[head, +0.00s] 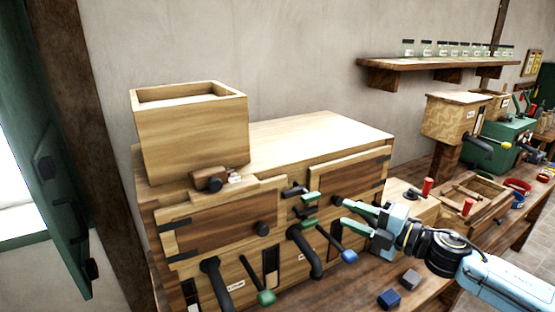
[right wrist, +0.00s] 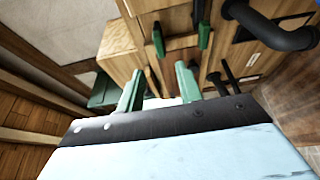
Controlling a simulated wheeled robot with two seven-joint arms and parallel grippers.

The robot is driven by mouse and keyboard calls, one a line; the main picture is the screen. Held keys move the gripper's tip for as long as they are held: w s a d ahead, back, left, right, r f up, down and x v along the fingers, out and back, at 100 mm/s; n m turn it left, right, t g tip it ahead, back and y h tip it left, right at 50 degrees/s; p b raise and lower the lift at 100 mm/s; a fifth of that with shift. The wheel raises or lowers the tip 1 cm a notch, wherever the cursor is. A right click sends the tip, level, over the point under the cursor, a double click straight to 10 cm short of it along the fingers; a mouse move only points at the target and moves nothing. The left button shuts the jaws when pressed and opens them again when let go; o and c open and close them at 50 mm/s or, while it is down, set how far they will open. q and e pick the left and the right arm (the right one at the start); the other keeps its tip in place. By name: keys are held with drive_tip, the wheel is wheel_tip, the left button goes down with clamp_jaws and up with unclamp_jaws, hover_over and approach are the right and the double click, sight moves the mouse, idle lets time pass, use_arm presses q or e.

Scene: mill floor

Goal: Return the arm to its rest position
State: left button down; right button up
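My right gripper (head: 343,213) comes in from the right in the head view, on a light blue arm with a black wrist. Its two green fingers stand apart with nothing seen between them. It is in front of the right part of the wooden mill cabinet (head: 318,131), close to a dark knob (head: 337,200). I cannot tell whether it touches the cabinet. In the right wrist view, the fingers (right wrist: 158,88) also show spread, with wooden panels beyond. My left gripper is not in view.
An open wooden hopper box (head: 190,133) stands on the cabinet. Dark curved spouts (head: 306,256) and levers with green and blue ends (head: 266,297) stick out in front.

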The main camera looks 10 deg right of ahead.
drive_tip(key=s+a+f+m+h, duration=0.3)
drive_tip(key=s+f+m+h, duration=0.9)
drive_tip(key=m, duration=0.6)
drive_tip(key=s+f+m+g, duration=0.3)
drive_tip(key=s+f+g, duration=0.15)
drive_tip(key=s, duration=0.55)
drive_tip(key=s+f+m+g, duration=0.3)
drive_tip(key=s+f+g, duration=0.15)
drive_tip(key=s, duration=0.55)
wheel_tip(320, 180, down, 27)
drive_tip(key=s+a+g+b, duration=0.1)
drive_tip(key=g+b, duration=0.1)
drive_tip(key=b, duration=0.3)
drive_tip(key=s+d+f+b, duration=0.1)
drive_tip(key=s+f+b, duration=0.1)
drive_tip(key=s+f, duration=0.6)
drive_tip(key=s+d+f+g+b, duration=0.1)
drive_tip(key=s+d+f+b, duration=0.1)
drive_tip(key=s+f, duration=0.7)
wheel_tip(320, 180, down, 5)
drive_tip(key=shift+s+r+b, duration=0.1)
drive_tip(key=shift+s+b, duration=0.05)
drive_tip(key=shift+b, duration=0.25)
